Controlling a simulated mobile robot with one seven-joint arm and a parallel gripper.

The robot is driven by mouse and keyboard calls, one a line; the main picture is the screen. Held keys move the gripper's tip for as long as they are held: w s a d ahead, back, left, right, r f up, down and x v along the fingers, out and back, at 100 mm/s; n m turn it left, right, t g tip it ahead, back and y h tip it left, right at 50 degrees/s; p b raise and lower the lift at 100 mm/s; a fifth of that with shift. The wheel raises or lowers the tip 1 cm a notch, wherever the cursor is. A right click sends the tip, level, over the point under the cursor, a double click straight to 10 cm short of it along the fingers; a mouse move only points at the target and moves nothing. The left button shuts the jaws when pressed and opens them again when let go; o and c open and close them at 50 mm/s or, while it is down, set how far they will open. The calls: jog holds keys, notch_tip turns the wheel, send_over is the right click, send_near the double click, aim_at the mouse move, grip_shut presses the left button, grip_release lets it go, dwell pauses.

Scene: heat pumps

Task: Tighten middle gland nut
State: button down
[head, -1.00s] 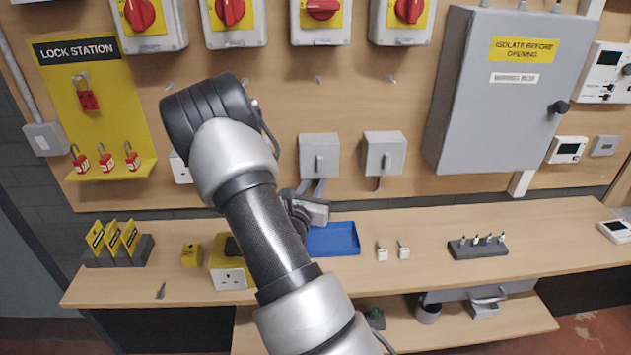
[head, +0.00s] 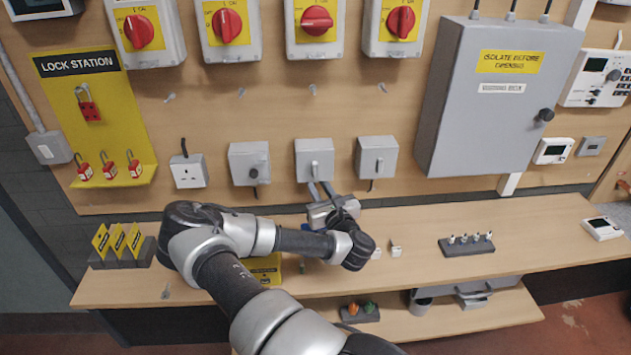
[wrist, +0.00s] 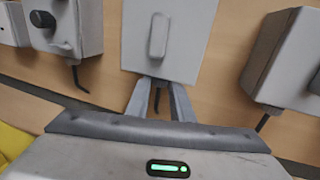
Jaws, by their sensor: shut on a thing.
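The middle grey switch box (head: 303,152) hangs on the board between two similar boxes. It also fills the upper middle of the wrist view (wrist: 185,50). My gripper (head: 319,187) reaches up to its underside from below. In the wrist view the fingertips (wrist: 158,84) sit at the box's bottom edge, one on each side of a short dark cable (wrist: 157,99). The fingers are shut on the gland nut at the cable entry. The nut itself is mostly hidden between the tips.
A left grey box (head: 245,155) and a right grey box (head: 370,150) flank the middle one, each with a cable below. A white socket (head: 188,172) is further left. The large wiring box (head: 480,125) stands out at right. The bench (head: 530,225) is below.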

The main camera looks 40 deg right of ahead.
jog(key=shift+d+n+t+y, duration=0.2)
jog(key=shift+n+y, duration=0.75)
jog(key=shift+y, duration=0.5)
jog(key=shift+d+n+t+y, duration=0.2)
jog(key=shift+n+y, duration=0.75)
jog(key=shift+y, duration=0.5)
jog(key=c, duration=1.8)
grip_release()
jog(key=shift+c, duration=0.2)
jog(key=shift+s, duration=0.15)
